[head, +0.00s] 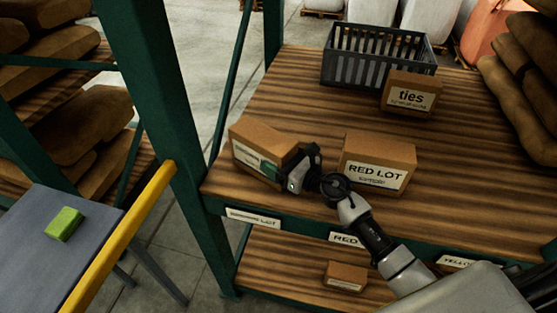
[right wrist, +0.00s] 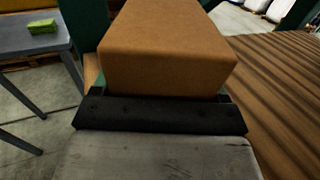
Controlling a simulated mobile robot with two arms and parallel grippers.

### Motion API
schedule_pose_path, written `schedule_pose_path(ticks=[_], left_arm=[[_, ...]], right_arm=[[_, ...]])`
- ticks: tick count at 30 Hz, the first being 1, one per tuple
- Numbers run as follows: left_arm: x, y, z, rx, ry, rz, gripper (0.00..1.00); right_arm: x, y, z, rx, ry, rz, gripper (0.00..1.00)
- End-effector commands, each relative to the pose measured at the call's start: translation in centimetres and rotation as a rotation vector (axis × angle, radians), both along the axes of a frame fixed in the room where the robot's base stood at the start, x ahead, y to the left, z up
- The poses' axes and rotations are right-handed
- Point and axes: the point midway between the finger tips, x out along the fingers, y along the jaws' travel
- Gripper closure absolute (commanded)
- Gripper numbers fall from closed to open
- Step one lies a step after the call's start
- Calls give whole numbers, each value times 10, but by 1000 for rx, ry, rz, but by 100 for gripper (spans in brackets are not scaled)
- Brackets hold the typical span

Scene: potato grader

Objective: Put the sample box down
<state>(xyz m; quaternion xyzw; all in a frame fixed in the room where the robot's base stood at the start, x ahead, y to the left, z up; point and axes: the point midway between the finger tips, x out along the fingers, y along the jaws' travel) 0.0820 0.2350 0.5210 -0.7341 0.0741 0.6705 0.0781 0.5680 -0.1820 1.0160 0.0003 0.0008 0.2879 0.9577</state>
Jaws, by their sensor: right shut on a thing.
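A brown cardboard sample box (head: 262,147) with a white and green label is at the left end of the wooden shelf (head: 290,95). It is turned at an angle. My right gripper (head: 290,172) is shut on its right end. The box also fills the top middle of the right wrist view (right wrist: 165,45), just beyond the gripper (right wrist: 160,112). I cannot tell whether its underside touches the shelf. A second box, labelled RED LOT sample (head: 377,162), stands on the shelf to the right of my gripper. My left gripper does not show.
A grey crate (head: 376,55) and a ties box (head: 410,93) stand at the back of the shelf. Sacks lie at the right. A green upright (head: 160,90) and yellow rail (head: 120,240) border the left. A smaller box (head: 346,276) sits on the lower shelf.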

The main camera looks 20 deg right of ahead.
Motion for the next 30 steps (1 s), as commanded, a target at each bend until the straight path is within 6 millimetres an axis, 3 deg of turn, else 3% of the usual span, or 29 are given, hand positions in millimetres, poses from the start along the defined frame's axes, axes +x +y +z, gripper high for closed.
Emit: schedule_pose_path(ticks=[7, 8, 12, 21, 30], left_arm=[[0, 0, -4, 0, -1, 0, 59], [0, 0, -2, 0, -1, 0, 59], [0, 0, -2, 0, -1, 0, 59], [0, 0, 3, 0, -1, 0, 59], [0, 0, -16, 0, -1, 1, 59]], right_arm=[[1, 0, 0, 2, -7, -1, 82], [0, 0, -2, 0, 0, 0, 21], [0, 0, -2, 0, 0, 0, 0], [0, 0, 3, 0, 0, 0, 0], [-46, -31, -4, -4, 3, 0, 0]])
